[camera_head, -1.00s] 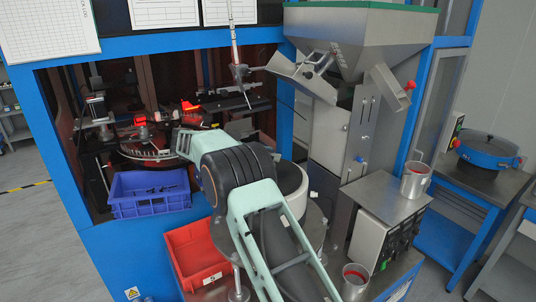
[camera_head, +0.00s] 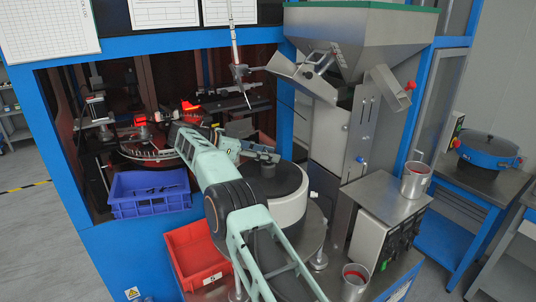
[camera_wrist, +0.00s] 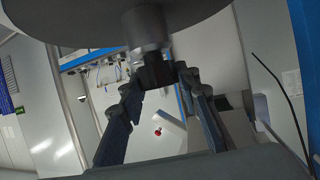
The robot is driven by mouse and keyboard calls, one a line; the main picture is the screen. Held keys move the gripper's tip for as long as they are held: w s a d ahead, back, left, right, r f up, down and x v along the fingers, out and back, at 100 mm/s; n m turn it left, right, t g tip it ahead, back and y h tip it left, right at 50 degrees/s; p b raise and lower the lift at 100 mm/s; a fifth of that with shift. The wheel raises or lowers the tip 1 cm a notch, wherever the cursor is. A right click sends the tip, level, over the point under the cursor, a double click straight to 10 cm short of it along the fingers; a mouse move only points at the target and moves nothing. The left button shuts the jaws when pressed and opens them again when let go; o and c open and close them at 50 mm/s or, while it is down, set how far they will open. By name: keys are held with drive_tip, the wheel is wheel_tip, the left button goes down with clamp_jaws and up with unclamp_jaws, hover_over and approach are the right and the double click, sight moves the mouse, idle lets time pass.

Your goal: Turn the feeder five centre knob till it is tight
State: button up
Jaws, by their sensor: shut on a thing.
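The feeder bowl (camera_head: 291,208), a white drum with a dark round top, stands in the middle of the head view, right of my arm. A small dark centre knob (camera_head: 268,170) stands up from its top. My gripper (camera_head: 264,157) is over the bowl's centre at the knob. In the wrist view, the two dark fingers of my gripper (camera_wrist: 157,82) close on the dark knob (camera_wrist: 153,68) from both sides. The knob sits on a grey metal hub (camera_wrist: 146,28) below the wide disc (camera_wrist: 95,22), as that view is turned. The thread is hidden, so its tightness does not show.
A steel hopper (camera_head: 362,40) with a chute rises behind and right of the bowl. A blue crate (camera_head: 150,205) and a red bin (camera_head: 195,265) stand left. Metal cups (camera_head: 415,180) and a control box (camera_head: 375,240) are at right. A thin rod (camera_head: 234,45) hangs above.

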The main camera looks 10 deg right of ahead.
drive_tip(key=shift+w+r, duration=0.1)
drive_tip(key=shift+r, duration=0.25)
drive_tip(key=o, duration=1.1)
drive_tip(key=shift+f, duration=0.1)
drive_tip(key=shift+c, duration=0.2)
drive_tip(key=shift+o, duration=0.5)
drive_tip(key=shift+f, duration=0.1)
drive_tip(key=shift+f, duration=0.1)
drive_tip(key=shift+w+a+r+n+t, duration=0.1)
drive_tip(key=shift+a+r+n+t, duration=0.1)
drive_tip(key=shift+n+t, duration=0.35)
drive_tip(key=shift+d+f+n+t+y, duration=0.15)
drive_tip(key=shift+n+t+y, duration=0.25)
drive_tip(key=shift+n+t, duration=0.65)
